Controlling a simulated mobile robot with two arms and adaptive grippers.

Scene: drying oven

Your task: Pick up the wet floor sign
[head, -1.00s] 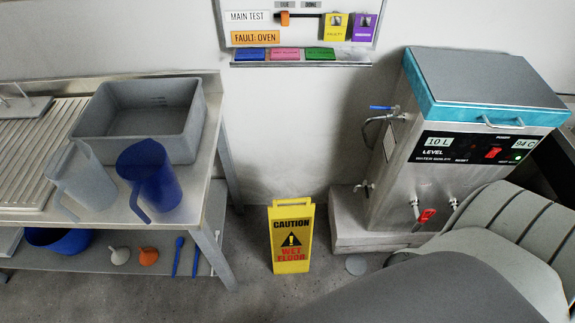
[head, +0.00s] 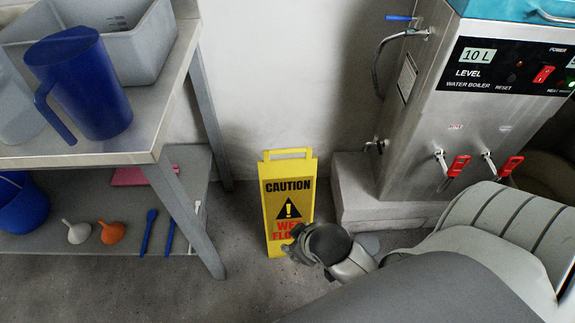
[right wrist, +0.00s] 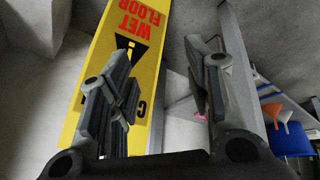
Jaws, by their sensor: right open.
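The yellow wet floor sign (head: 287,187) stands upright on the grey floor between the steel table and the boiler, its handle at the top. My right gripper (head: 296,246) is low in front of the sign and hides part of its lower right. In the right wrist view the sign (right wrist: 128,40) shows upside down behind the left finger. The right gripper (right wrist: 160,95) is open with nothing between its fingers; I cannot tell whether a finger touches the sign. My left gripper is not in view.
A steel table (head: 150,150) with a blue jug (head: 85,85) and grey basin (head: 140,45) stands left. Its lower shelf holds funnels and spoons. A water boiler (head: 425,120) on a plinth (head: 350,190) stands right. Floor left of the sign is clear.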

